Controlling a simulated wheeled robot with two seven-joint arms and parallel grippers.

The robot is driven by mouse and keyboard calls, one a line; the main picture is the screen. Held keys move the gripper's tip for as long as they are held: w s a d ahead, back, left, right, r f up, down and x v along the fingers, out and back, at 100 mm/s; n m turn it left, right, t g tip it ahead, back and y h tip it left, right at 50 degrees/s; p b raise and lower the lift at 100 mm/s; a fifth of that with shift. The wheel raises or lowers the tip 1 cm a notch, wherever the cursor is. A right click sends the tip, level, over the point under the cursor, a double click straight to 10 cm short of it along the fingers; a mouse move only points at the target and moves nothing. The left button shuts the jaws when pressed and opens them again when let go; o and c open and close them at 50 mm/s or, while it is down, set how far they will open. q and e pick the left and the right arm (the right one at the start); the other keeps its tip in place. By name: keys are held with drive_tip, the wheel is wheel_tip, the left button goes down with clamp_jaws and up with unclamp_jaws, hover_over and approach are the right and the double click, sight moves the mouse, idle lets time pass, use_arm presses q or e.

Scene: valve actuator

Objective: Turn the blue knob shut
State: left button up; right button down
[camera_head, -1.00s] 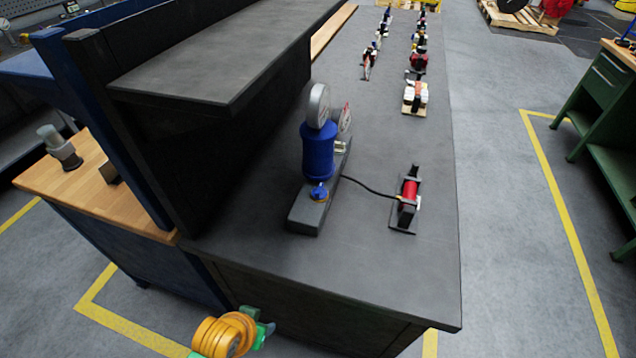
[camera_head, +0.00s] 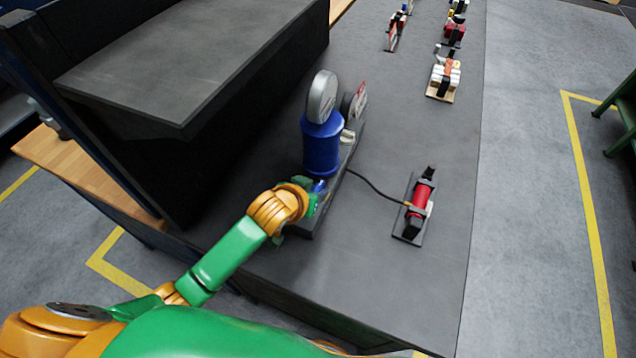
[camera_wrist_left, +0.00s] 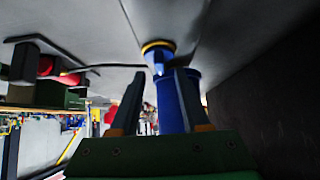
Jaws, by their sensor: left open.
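The blue knob (camera_head: 319,185) is low on the front of the valve actuator, which has a blue cylinder (camera_head: 322,146) on a dark base. My left gripper (camera_head: 308,200) is right at the knob and partly hides it. In the left wrist view the knob (camera_wrist_left: 157,58) with its yellow ring shows just past the gap between the open fingertips (camera_wrist_left: 160,76). Nothing is held. I cannot tell whether a finger touches the knob. My right gripper is not in view.
A round gauge (camera_head: 322,97) tops the cylinder. A black cable runs to a red-and-black device (camera_head: 419,205) on the right. A dark shelf (camera_head: 190,70) overhangs at left. The dark tabletop (camera_head: 410,290) is clear in front and right.

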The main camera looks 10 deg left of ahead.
sight(319, 186)
use_arm(q)
drive_tip(key=shift+w+f, duration=0.25)
drive_tip(key=shift+x, duration=0.95)
drive_tip(key=shift+w+d+f, duration=0.1)
drive_tip(key=shift+w+f, duration=0.05)
drive_tip(key=shift+w, duration=0.15)
drive_tip(key=shift+s, duration=0.2)
drive_tip(key=c, duration=0.3)
clamp_jaws()
